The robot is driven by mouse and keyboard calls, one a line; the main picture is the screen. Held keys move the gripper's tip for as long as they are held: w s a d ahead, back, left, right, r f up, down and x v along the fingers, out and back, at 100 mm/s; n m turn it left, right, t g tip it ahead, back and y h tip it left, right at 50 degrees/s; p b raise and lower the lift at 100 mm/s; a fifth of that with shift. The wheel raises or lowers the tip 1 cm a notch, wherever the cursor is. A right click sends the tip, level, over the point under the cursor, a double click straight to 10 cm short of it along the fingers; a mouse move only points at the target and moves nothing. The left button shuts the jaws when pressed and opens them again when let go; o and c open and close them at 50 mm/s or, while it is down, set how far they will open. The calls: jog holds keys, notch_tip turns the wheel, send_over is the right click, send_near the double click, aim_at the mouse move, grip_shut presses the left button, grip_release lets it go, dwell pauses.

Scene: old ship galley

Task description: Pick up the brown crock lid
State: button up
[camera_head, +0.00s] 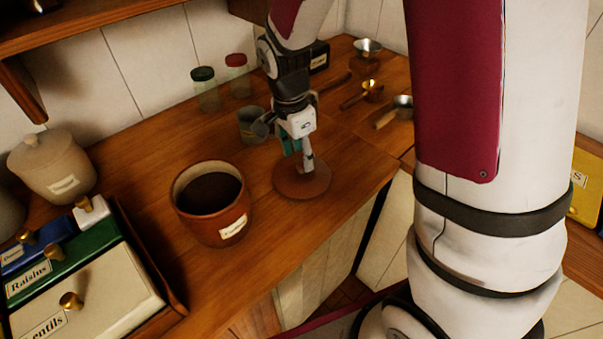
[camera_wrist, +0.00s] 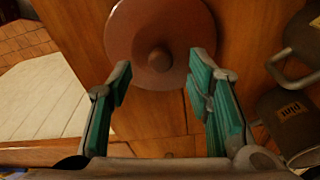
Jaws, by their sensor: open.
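The brown crock lid (camera_head: 287,188) is a round disc lying flat on the wooden counter, to the right of the open brown crock (camera_head: 213,228). In the wrist view the lid (camera_wrist: 130,38) shows its round central knob (camera_wrist: 159,58). My gripper (camera_head: 298,163) is over the lid, pointing down. Its two teal-padded fingers (camera_wrist: 160,80) are apart on either side of the knob, with nothing between the pads. In the head view the fingers hide the knob. I cannot tell whether the fingertips touch the lid.
A grey metal mug (camera_head: 251,127) stands close behind my gripper. Two glass jars, one with a green lid (camera_head: 205,90) and one with a red lid (camera_head: 238,76), stand further back. Measuring scoops (camera_head: 393,112) lie to the right. The counter's front edge is near the lid.

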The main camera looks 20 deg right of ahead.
aim_at(301, 164)
notch_tip(301, 164, down, 3)
jog(key=shift+d+f, duration=0.1)
jog(key=shift+d, duration=0.05)
grip_shut()
jog(key=shift+w, duration=0.1)
